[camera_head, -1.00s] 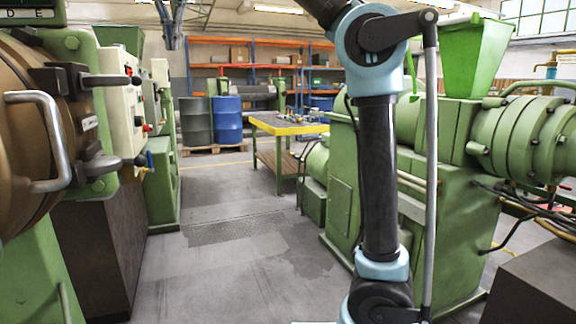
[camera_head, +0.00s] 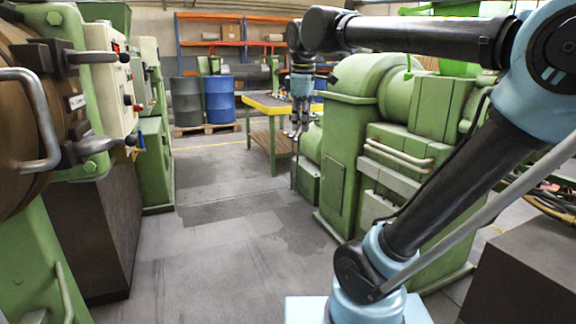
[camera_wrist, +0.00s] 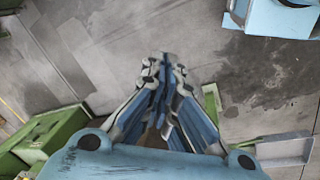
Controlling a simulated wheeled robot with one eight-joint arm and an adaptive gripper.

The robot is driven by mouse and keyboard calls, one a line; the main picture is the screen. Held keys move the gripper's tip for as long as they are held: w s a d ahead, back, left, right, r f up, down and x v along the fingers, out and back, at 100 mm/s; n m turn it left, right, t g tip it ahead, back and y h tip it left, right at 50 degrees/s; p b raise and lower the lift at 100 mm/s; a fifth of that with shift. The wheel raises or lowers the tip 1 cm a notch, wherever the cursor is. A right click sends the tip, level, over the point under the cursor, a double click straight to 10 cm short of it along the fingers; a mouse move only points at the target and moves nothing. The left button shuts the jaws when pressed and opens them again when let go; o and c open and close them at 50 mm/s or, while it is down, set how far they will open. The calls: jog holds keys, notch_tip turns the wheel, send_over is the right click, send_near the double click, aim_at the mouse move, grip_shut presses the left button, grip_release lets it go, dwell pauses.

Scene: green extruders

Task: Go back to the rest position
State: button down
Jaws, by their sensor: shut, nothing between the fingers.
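My gripper (camera_head: 298,128) hangs pointing down at the end of my arm, in front of the yellow-topped table in the head view. In the wrist view my gripper (camera_wrist: 165,68) has its fingers together, with nothing between them and bare grey floor beyond the tips. My arm reaches from its light blue mount at the lower right, up to an elbow at the upper right, then across to the left.
A green extruder (camera_head: 345,150) stands right of my gripper. Another green machine with a control panel (camera_head: 115,95) stands at the left. Behind are a blue drum (camera_head: 221,98), a dark drum (camera_head: 187,101) and the worktable (camera_head: 262,108). The floor (camera_head: 215,250) between the machines is clear.

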jog(key=s+d+f+m, duration=0.4)
jog(key=d+f+m, duration=0.1)
jog(key=f, duration=0.5)
jog(key=s+d+f+m, duration=0.5)
jog(key=f, duration=0.5)
jog(key=s+d+f+m, duration=0.5)
jog(key=f, duration=0.5)
jog(key=shift+s+f, duration=0.2)
